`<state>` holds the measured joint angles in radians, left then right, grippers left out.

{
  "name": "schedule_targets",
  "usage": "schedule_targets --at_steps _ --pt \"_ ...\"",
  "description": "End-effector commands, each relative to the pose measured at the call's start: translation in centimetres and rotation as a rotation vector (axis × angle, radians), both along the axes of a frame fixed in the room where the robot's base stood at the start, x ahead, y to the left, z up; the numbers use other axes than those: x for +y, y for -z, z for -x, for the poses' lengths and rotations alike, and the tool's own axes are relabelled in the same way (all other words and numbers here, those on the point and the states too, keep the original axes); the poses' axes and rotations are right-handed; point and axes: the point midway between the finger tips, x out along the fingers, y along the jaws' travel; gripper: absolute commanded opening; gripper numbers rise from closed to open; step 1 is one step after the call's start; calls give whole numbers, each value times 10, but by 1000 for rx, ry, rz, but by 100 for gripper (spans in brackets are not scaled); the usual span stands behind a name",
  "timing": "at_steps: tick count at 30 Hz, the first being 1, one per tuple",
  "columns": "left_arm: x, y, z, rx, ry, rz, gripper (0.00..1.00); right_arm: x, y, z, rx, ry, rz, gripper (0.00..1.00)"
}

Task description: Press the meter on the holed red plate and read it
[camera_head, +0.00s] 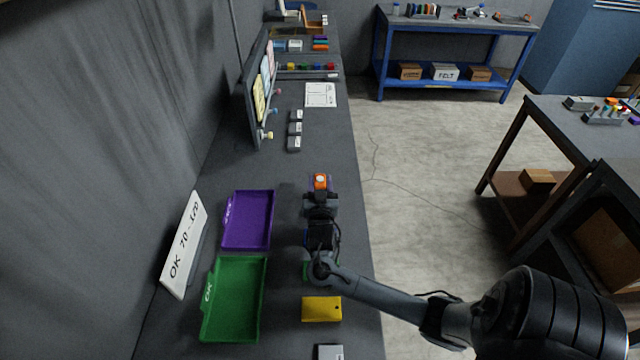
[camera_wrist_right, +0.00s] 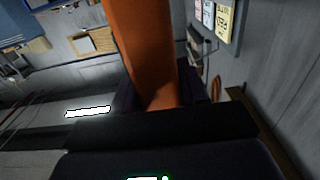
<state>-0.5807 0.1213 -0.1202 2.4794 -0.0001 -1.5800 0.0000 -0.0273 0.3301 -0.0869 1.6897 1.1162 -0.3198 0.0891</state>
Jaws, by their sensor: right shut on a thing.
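My right gripper (camera_head: 320,200) is shut on the orange meter (camera_head: 320,181) over the front strip of the grey bench. In the right wrist view the meter (camera_wrist_right: 142,50) is a tall orange body against the dark gripper. Its reading cannot be made out. No red plate shows; my arm and gripper cover part of the plate row. A yellow plate (camera_head: 322,309) with a small hole lies nearer the front. Slivers of blue and green show beside my wrist. Whether the meter touches a plate cannot be told. My left gripper is out of view.
A purple tray (camera_head: 271,222) and a green tray (camera_head: 263,290) lie left of the plate row. A white sign (camera_head: 184,245) reading "OK 70 - 120" stands behind them. Small grey blocks (camera_head: 294,143) and a white sheet (camera_head: 321,95) lie farther along the bench.

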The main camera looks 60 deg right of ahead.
Motion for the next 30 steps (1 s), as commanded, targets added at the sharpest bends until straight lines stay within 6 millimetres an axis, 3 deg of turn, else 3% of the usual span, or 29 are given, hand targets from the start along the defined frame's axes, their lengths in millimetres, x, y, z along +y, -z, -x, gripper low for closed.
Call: schedule_targets --at_steps 30 --pt "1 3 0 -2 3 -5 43 0 6 0 -1 0 1 7"
